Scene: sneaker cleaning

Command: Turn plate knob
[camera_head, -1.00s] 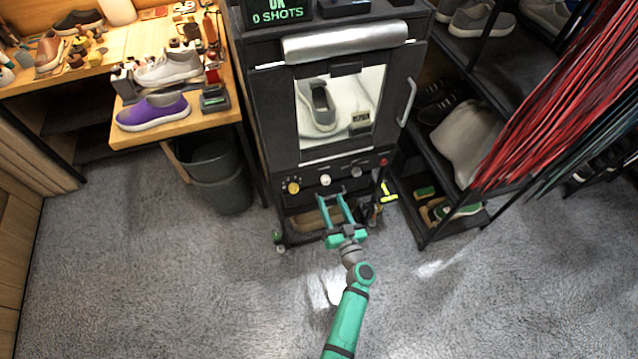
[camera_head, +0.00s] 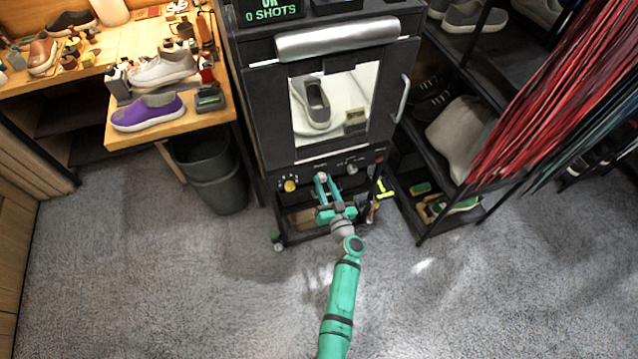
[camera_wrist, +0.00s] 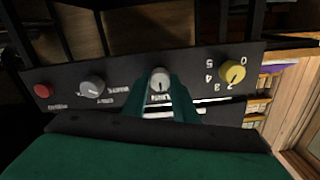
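The black machine has a control panel with several knobs on its lower front. A pale grey knob (camera_wrist: 160,78) sits in the middle of the panel in the wrist view; it also shows in the head view (camera_head: 322,176). My gripper (camera_head: 327,181) is at the panel, with its two green fingers on either side of this knob. In the wrist view the fingers (camera_wrist: 161,90) appear to touch the knob's sides. A yellow knob (camera_wrist: 232,72) with numbers, another grey knob (camera_wrist: 93,87) and a red button (camera_wrist: 42,90) are beside it. The small labels are too blurred to read surely.
The machine's door window (camera_head: 333,110) shows a grey shoe inside. A door handle (camera_head: 403,98) sticks out on the right. A grey bin (camera_head: 216,180) stands left of the machine, and a black shelf (camera_head: 440,205) stands right. The carpet in front is clear.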

